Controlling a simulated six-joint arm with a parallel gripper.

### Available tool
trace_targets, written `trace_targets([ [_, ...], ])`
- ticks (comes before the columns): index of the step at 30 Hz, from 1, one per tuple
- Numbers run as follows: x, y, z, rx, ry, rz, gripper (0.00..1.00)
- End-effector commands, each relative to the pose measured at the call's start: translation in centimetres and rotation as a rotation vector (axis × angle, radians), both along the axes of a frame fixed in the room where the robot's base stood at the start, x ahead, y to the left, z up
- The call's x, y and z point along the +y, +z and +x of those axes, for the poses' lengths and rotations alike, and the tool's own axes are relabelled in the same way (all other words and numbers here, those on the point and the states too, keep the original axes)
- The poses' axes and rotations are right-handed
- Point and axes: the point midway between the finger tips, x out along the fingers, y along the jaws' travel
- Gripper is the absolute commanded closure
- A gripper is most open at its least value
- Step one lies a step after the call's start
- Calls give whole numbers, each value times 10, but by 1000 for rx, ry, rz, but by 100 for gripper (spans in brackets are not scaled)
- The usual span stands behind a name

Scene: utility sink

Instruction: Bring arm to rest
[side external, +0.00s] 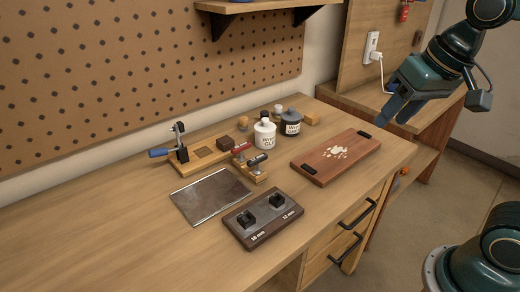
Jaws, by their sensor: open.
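My gripper (396,105) is at the upper right of the side external view, raised above the right end of the wooden workbench (110,240). Its blue-grey fingers point down and to the left. It is open, and nothing shows between the fingers. It is apart from the bench and everything on it. The nearest bench object is a reddish-brown wooden board (322,165) with dark end pieces and a pale patch in its middle, lying flat below and left of the gripper.
A dark block with two black knobs (262,218) and a metal plate (211,196) lie on the bench. Behind them are a wooden fixture with a clamp (179,145), a white bottle (265,134) and a dark jar (291,122). A pegboard (130,75) stands behind. The bench's front left is clear.

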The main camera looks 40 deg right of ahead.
Motion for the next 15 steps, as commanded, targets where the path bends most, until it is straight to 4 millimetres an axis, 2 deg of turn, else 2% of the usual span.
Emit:
trace_targets([
  [1, -2, -3, -12, -18, 36, -17, 59],
  [6, -5, -17, -41, -59, 157, -79, 59],
  [10, -6, -25, -55, -82, 221, -115, 59],
  [15, -7, -31, -62, -93, 259, -137, 59],
])
